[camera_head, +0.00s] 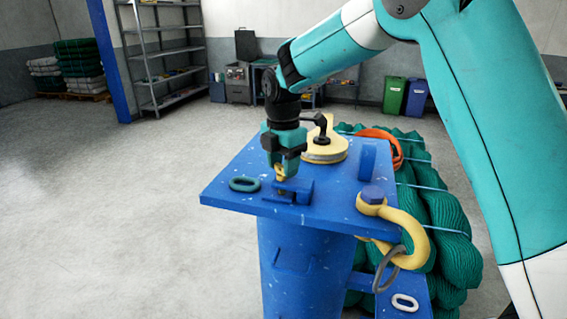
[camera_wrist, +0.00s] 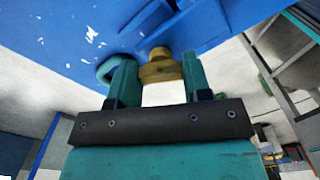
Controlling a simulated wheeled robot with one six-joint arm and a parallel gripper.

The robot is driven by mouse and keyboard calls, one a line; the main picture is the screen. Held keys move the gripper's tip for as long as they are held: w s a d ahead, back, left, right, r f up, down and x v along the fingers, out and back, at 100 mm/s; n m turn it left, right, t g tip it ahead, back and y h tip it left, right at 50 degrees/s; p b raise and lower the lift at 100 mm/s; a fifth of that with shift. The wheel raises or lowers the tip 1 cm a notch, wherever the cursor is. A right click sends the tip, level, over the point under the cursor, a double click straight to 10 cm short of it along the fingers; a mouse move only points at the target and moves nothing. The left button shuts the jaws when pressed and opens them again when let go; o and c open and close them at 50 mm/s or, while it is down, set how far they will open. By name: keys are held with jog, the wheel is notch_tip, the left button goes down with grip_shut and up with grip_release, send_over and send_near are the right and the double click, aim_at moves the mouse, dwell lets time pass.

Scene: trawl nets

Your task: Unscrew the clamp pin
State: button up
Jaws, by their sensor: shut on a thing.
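The brass-yellow clamp pin (camera_head: 280,173) stands at a small blue clamp bracket (camera_head: 293,192) on the blue table top. My gripper (camera_head: 287,165) reaches down from above and is shut on the pin's head. In the wrist view the pin's round brass head (camera_wrist: 160,67) sits between the two teal fingers, which touch it on both sides. The pin's lower part is hidden by the bracket and the fingers.
A teal link (camera_head: 244,184) lies left of the bracket on the blue table top (camera_head: 225,197). Green nets (camera_head: 450,215) are piled at right; the left floor is clear.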

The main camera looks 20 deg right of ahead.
jog(key=n, duration=0.6)
jog(key=shift+f, duration=0.3)
jog(key=n, duration=0.5)
jog(key=shift+a+n, duration=0.15)
jog(key=shift+n, duration=0.25)
jog(key=o, duration=0.9)
jog(key=shift+w+r, duration=0.1)
jog(key=shift+r, duration=0.15)
notch_tip(320, 180, up, 17)
jog(key=b, duration=0.3)
jog(key=shift+r, duration=0.15)
